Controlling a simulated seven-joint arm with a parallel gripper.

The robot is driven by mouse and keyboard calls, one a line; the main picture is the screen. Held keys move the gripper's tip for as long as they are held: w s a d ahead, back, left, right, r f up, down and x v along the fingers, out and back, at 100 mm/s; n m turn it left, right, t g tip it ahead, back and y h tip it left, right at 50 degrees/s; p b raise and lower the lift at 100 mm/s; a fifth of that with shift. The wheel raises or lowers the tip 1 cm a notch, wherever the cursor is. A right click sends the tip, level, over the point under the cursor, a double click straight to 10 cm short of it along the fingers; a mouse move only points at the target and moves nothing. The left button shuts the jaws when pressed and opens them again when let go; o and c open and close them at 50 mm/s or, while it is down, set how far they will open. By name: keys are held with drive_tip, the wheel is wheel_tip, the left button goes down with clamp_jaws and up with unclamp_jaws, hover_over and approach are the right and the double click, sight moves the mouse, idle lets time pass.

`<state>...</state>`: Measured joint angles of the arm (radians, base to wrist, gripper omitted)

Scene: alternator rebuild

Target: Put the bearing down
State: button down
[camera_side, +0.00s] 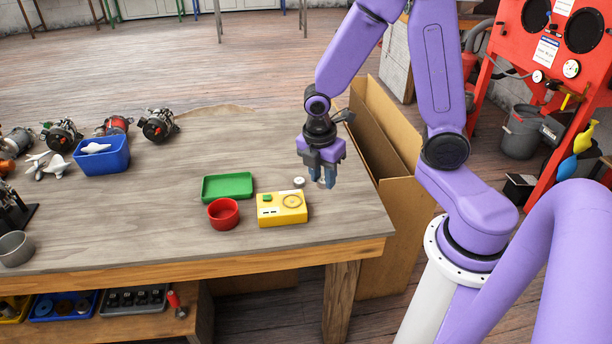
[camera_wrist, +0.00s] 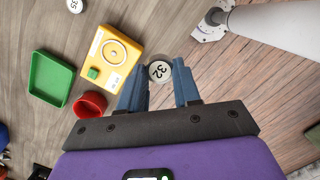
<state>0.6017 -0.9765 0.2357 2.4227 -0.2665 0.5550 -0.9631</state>
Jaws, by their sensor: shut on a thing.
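My gripper (camera_side: 327,178) hangs above the right end of the workbench, fingers pointing down. In the wrist view its two blue fingers (camera_wrist: 159,90) are shut on a small round bearing (camera_wrist: 160,71), with a white face marked 32 and a grey rim. The bearing is mostly hidden by the fingers in the side view. A similar white disc (camera_side: 299,182) lies on the bench behind the yellow box; a disc marked 35 (camera_wrist: 75,4) shows at the top of the wrist view.
A yellow box (camera_side: 282,209) with a ring mark and green button, a red cup (camera_side: 223,214) and a green tray (camera_side: 227,187) stand left of my gripper. A blue bin (camera_side: 103,158) and several alternators (camera_side: 158,125) are farther left. The bench's middle is clear; its right edge is close.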

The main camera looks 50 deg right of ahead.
drive_tip(key=shift+s+r, duration=0.95)
drive_tip(key=shift+s, duration=1.1)
drive_tip(key=n+t, duration=0.1)
drive_tip(key=n, duration=0.8)
hover_over(240, 188)
drive_tip(key=shift+y, duration=0.3)
drive_tip(key=f, duration=1.2)
drive_tip(key=shift+s+a+f, duration=0.2)
drive_tip(key=shift+s+f, duration=0.1)
drive_tip(key=shift+s, duration=0.05)
drive_tip(key=shift+w+f, duration=0.15)
drive_tip(key=shift+f, duration=0.05)
drive_tip(key=shift+w+f, duration=0.1)
drive_tip(key=shift+f, duration=1.5)
drive_tip(key=shift+f, duration=0.15)
drive_tip(key=c, duration=1.1)
unclamp_jaws()
